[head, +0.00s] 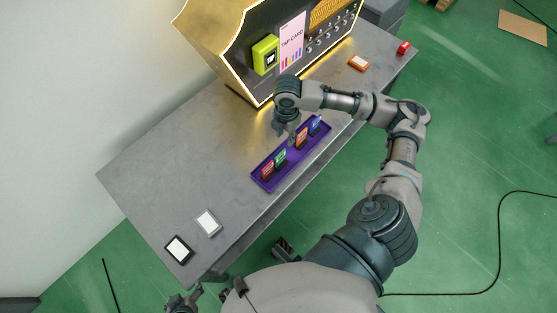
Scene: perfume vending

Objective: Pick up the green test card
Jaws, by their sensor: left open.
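The green test card (280,158) stands upright in a purple tray (262,183) on the grey table. A red card (267,170) stands beside it toward the tray's near-left end. An orange card (302,138) and a blue card (316,125) stand toward the far-right end. My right gripper (288,135) hangs over the tray's far-left edge, close to the orange and green cards; whether it touches any is unclear. Its fingers are small and partly overlapped, so their opening is unclear. My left gripper (183,302) is open at the bottom edge, below the table's near corner, partly cut off.
A black-and-gold vending machine (235,45) with a yellow-green card reader (265,55) and a tap-card sign (292,42) stands behind the tray. A white pad (208,222) and a black-framed pad (178,249) lie at near left. Orange (359,63) and red (404,48) items lie at far right.

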